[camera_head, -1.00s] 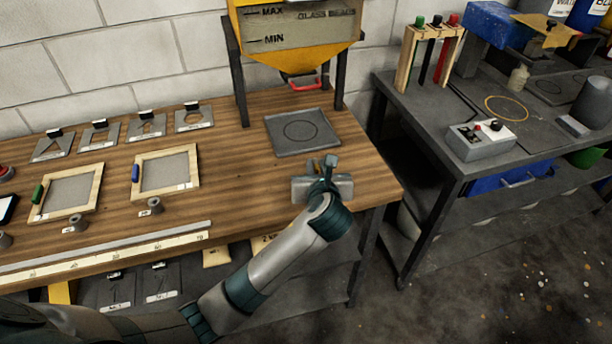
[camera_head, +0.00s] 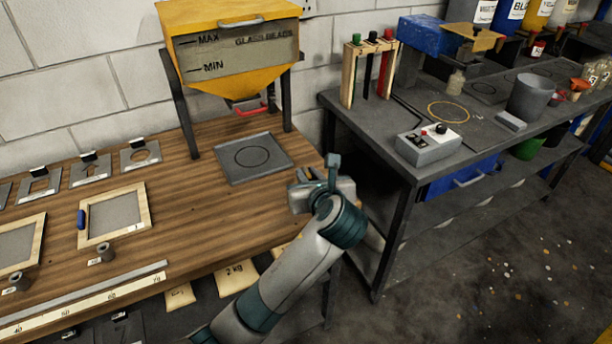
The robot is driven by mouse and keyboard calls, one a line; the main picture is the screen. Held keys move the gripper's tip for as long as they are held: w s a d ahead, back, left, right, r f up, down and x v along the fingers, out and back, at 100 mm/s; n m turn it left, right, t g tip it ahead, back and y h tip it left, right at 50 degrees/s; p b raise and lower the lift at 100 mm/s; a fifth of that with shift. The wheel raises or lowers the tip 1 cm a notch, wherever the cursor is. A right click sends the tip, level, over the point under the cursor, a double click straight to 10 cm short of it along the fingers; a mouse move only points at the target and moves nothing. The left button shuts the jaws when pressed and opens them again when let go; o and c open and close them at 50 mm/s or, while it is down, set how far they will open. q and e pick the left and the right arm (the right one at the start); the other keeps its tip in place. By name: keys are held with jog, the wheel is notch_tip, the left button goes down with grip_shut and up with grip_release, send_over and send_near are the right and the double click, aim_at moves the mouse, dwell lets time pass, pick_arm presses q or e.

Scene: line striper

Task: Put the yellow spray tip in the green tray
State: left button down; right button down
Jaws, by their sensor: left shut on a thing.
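My left gripper (camera_head: 322,190) is over the right front corner of the wooden table, seen from behind and above. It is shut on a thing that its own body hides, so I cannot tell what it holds. I cannot make out the yellow spray tip anywhere in view. No green tray shows clearly. A green container (camera_head: 530,148) shows partly beneath the right bench, and I cannot tell its full shape. My right gripper is not in view.
The grey bench (camera_head: 390,150) stands to the right across a narrow gap. It bears a control box (camera_head: 428,146), a rack of pens (camera_head: 368,70) and a grey cup (camera_head: 530,97).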

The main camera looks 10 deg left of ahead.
pick_arm(q)
jog(key=shift+a, duration=0.1)
jog(key=s+a+f+m+h, duration=0.1)
jog(key=s+a, duration=0.3)
jog(key=s+a+f+m+h, duration=0.1)
jog(key=s+a+h, duration=0.1)
jog(key=s+a, duration=0.2)
jog(key=s+a+f+m+t+h, duration=0.1)
jog(key=s+a+m, duration=0.1)
jog(key=s+a, duration=0.2)
jog(key=shift+s+a+f+h, duration=0.2)
jog(key=shift+a+f+h, duration=0.1)
jog(key=shift+a, duration=0.15)
jog(key=shift+s, duration=0.3)
jog(key=shift+s, duration=0.1)
